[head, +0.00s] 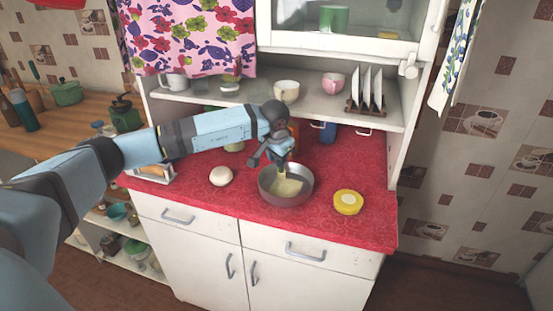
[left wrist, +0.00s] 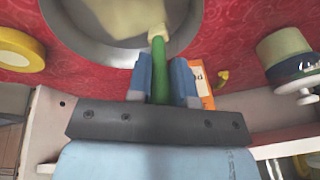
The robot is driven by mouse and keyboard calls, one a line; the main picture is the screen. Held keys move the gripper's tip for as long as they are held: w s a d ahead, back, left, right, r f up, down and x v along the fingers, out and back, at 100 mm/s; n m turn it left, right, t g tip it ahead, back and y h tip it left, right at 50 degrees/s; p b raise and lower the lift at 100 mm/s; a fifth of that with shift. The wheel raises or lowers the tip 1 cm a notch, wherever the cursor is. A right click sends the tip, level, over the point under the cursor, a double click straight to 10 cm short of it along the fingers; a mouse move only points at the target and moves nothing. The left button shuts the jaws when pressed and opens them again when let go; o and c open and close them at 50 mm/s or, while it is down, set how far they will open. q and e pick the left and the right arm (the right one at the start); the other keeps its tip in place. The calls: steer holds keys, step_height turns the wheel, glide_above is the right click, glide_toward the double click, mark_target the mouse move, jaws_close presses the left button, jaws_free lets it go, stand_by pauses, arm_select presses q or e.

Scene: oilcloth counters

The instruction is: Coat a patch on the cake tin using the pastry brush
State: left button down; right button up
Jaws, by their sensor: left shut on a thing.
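The cake tin (head: 285,202) is a round grey metal pan on the red counter, with a pale cream patch (head: 287,187) on its floor. My left gripper (head: 280,160) is above the tin, pointing down. In the left wrist view the gripper (left wrist: 161,82) is shut on the green handle of the pastry brush (left wrist: 159,70). The brush's pale head points into the tin (left wrist: 88,30), over the patch. I cannot tell whether the bristles touch the floor. My right gripper is not in view.
A yellow round tin (head: 348,202) stands right of the cake tin and a whitish round object (head: 221,176) to its left. A shelf with cups (head: 286,91) and a plate rack (head: 367,105) overhangs the back. The red counter's front right is clear.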

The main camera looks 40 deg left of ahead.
arm_select(q)
steer(key=shift+r+p, duration=1.05)
steer(key=shift+r, duration=0.85)
step_height(320, 180, up, 2)
steer(key=shift+r+p, duration=0.1)
steer(key=shift+p, duration=0.45)
steer(key=shift+r, duration=0.2)
steer(key=shift+r+p, duration=0.75)
steer(key=shift+r, duration=0.6)
